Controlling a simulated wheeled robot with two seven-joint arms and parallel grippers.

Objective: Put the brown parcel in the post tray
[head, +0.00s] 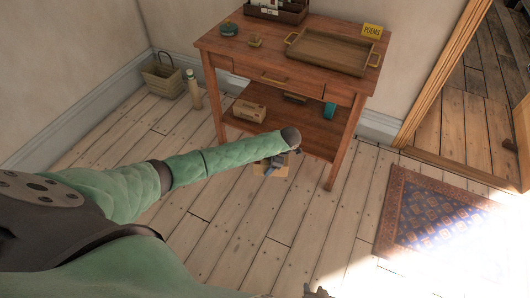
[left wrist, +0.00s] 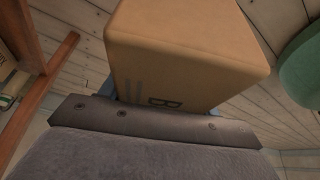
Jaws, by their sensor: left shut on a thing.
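The brown parcel (left wrist: 185,50) is a cardboard box with dark printed marks, filling the middle of the left wrist view. My left gripper (head: 271,166) is shut on it, in front of the table's lower shelf. In the head view my forearm and gripper hide part of the parcel (head: 285,161). An empty wooden tray (head: 330,54) with two brass handles lies on the tabletop. A dark open box (head: 277,13) holding papers stands at the table's back; I cannot tell which is the post tray. What seems to be my right gripper (head: 317,291) barely shows at the bottom edge.
The reddish wooden table (head: 240,45) also carries a teal pot (head: 228,30), a small brass item and a yellow sign (head: 372,31). A cardboard box (head: 249,110) and a teal item sit on its lower shelf. A basket (head: 163,78) and bottle stand left. Floor in front is clear.

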